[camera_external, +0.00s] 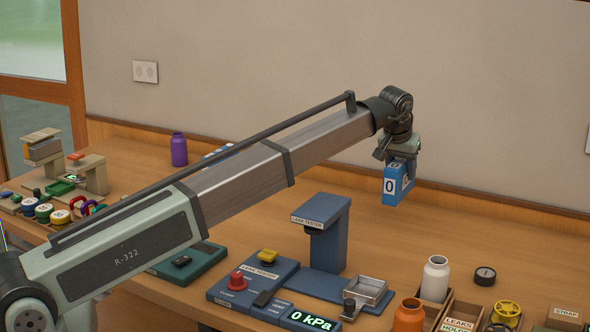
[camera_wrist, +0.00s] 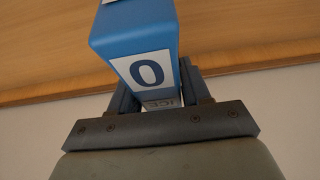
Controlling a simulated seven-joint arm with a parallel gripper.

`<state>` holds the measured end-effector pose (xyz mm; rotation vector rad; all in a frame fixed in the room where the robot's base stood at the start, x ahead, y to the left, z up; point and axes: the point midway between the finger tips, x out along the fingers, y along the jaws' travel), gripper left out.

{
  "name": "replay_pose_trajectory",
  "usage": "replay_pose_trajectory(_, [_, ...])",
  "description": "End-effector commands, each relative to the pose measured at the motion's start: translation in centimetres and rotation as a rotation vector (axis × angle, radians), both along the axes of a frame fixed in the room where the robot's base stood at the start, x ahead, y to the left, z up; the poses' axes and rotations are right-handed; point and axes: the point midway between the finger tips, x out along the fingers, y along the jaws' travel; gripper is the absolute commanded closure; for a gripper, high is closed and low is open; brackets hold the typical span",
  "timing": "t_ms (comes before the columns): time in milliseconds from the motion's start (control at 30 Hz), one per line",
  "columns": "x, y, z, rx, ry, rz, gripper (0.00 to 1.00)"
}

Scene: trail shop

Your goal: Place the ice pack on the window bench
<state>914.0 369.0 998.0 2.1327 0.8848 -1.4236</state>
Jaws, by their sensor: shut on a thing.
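The ice pack (camera_external: 397,184) is a blue block with white labels that read "0". My gripper (camera_external: 399,163) is shut on it and holds it in the air above the back right of the wooden bench (camera_external: 400,230). In the wrist view the ice pack (camera_wrist: 135,42) sits between the two fingers of my gripper (camera_wrist: 155,88), with its "0" label facing the camera and part of an "ICE" label near the fingers. I cannot tell which part of the wooden surface is the window bench; a window (camera_external: 32,40) shows at the far left.
A blue leak tester (camera_external: 325,230) stands below and left of the ice pack. A white bottle (camera_external: 435,279), an orange bottle (camera_external: 409,315) and wooden bins (camera_external: 460,313) are at the front right. A purple bottle (camera_external: 179,149) stands at the back left. Bench space beneath the ice pack is clear.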

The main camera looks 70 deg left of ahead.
Motion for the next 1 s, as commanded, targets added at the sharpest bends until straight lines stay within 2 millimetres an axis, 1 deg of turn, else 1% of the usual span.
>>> replay_pose_trajectory(33, [-0.1, 0.0, -1.0, 0.000, 0.001, 0.000, 1.00])
replay_pose_trajectory(200, [-0.1, 0.0, -3.3, 0.000, 0.000, 0.000, 1.00])
replay_pose_trajectory(367, [0.0, 0.0, -4.2, 0.001, -0.002, -0.001, 1.00])
replay_pose_trajectory(600, [0.0, 0.0, -6.9, 0.001, 0.000, -0.001, 1.00])
replay_pose_trajectory(700, [0.0, 0.0, -7.4, 0.001, -0.002, -0.001, 1.00])
replay_pose_trajectory(1000, [0.0, 0.0, -7.5, 0.000, -0.001, -0.001, 1.00])
